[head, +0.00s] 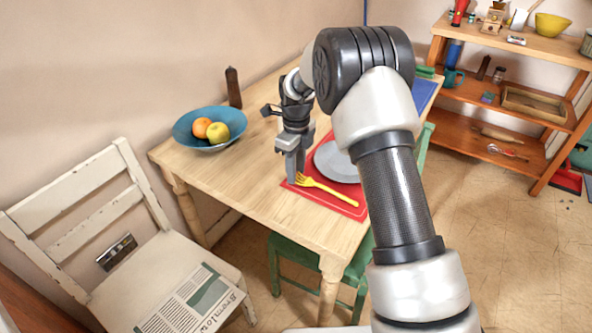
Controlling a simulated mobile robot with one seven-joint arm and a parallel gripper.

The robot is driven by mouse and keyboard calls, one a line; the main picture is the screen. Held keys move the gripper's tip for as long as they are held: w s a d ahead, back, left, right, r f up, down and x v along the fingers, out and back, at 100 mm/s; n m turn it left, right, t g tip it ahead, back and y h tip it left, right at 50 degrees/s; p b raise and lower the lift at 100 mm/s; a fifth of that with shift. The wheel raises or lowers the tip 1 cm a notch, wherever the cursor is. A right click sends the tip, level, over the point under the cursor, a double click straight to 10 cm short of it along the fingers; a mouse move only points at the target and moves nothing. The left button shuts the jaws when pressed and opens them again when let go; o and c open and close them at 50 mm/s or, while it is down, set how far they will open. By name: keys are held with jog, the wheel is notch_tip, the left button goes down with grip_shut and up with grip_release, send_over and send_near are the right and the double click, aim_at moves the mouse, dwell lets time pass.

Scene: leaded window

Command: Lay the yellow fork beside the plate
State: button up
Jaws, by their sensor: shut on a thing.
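The yellow fork (328,191) is on or just above the red placemat (352,211), at the near-left side of the grey plate (336,163). Its head lies under my gripper and its handle points to the lower right. My gripper (292,176) points down and is shut on the fork near its head. I cannot tell whether the fork touches the mat. My arm hides the right part of the plate and mat.
A blue bowl (183,126) with fruit and a dark pepper mill (233,88) stand on the wooden table (235,180) to the left. A white chair (165,264) with a newspaper stands at the front left. A green chair (287,246) is under the table's near edge. Shelves stand at right.

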jog(key=shift+f, duration=0.15)
jog(key=o, duration=1)
jog(key=s+d+r+n+t+p, duration=0.1)
jog(key=s+d+r+n, duration=0.15)
jog(key=r, duration=0.85)
jog(key=s+d+r+n+p, duration=0.1)
jog(key=s+r+n, duration=0.2)
jog(key=r, duration=0.8)
jog(key=s+d+r+n+t, duration=0.2)
jog(key=s+d+r+n, duration=0.3)
jog(key=s+r+n, duration=0.45)
jog(key=s+d+f+n+t, duration=0.1)
jog(key=s+n, duration=0.2)
jog(key=s, duration=0.3)
jog(key=s+d+f+n, duration=0.1)
jog(key=s+n, duration=0.2)
jog(key=s, duration=0.3)
jog(key=s+d+f+n+t, duration=0.1)
jog(key=s+n, duration=0.2)
jog(key=s, duration=0.3)
jog(key=shift+s+d+f+n+t, duration=0.3)
jog(key=shift+s+d+n, duration=0.1)
